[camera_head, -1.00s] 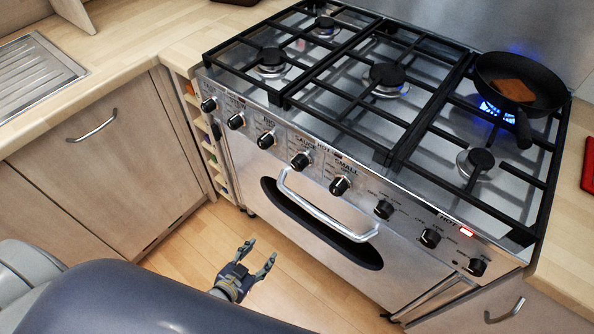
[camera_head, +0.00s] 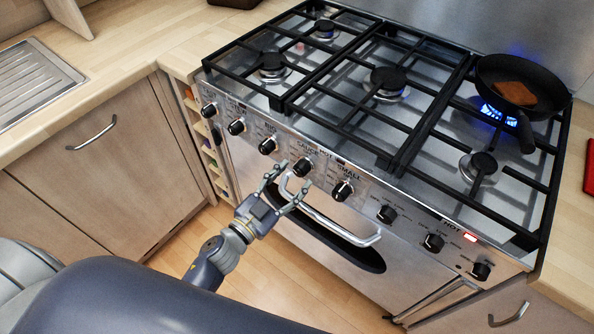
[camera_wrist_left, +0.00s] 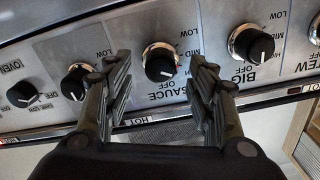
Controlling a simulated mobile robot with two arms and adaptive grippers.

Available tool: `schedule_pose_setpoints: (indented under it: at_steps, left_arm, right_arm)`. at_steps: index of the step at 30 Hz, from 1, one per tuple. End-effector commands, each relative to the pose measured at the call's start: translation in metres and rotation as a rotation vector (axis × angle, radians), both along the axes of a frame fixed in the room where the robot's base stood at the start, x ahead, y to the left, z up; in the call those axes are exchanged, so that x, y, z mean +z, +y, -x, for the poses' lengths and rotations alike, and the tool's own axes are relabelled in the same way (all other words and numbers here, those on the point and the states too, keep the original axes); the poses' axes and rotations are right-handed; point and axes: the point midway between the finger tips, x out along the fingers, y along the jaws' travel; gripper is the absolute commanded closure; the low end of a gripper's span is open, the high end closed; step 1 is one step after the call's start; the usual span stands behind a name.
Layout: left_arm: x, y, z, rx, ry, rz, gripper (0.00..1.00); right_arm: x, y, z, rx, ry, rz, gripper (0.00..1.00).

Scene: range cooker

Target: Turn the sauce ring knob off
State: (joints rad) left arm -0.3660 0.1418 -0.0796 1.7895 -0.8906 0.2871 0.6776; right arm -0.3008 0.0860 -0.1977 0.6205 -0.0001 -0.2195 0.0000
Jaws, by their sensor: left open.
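The sauce ring knob (camera_head: 303,167) is a black knob with a silver collar on the cooker's front panel, beside the printed word SAUCE. In the left wrist view the sauce knob (camera_wrist_left: 160,65) is near the middle, with OFF printed below it. A short pale mark shows on its face, but its exact setting is hard to read. My left gripper (camera_head: 293,175) is open at the front panel, pointing at this knob. In the wrist view its two fingers (camera_wrist_left: 163,80) stand on either side of the knob, with visible gaps. Contact cannot be told. My right gripper is out of view.
Neighbouring knobs flank it: BIG (camera_wrist_left: 252,45) and the small-ring knob (camera_wrist_left: 76,82). The oven door handle (camera_head: 330,215) runs just below my gripper. A black pan (camera_head: 545,85) with a brown slab stands over a lit blue flame at the back right.

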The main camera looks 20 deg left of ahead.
Motion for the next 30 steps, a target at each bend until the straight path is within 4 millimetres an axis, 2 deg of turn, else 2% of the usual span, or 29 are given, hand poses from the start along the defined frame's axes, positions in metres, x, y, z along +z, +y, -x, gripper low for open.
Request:
schedule_pose_setpoints:
  at_steps: [3,6,17,21,23,30]
  left_arm:
    - [0.001,-0.005,-0.016,0.001,-0.001,-0.001,0.48]
    - [0.000,-0.008,-0.023,0.001,0.000,0.000,0.48]
    - [0.000,-0.010,-0.028,0.000,0.001,-0.001,0.48]
    - [0.000,-0.010,-0.028,0.000,0.001,-0.001,0.80]
    - [0.000,-0.010,-0.028,0.000,0.001,-0.001,0.92]
    - [0.000,-0.010,-0.027,0.000,-0.001,-0.006,0.93]
  right_arm:
    - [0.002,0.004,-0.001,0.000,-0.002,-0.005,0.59]
    - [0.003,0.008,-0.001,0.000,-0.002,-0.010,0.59]
    - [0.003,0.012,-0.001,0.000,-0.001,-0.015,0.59]
    - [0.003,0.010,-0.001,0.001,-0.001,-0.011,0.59]
    - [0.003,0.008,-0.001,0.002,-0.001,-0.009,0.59]
    - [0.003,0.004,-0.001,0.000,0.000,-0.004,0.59]
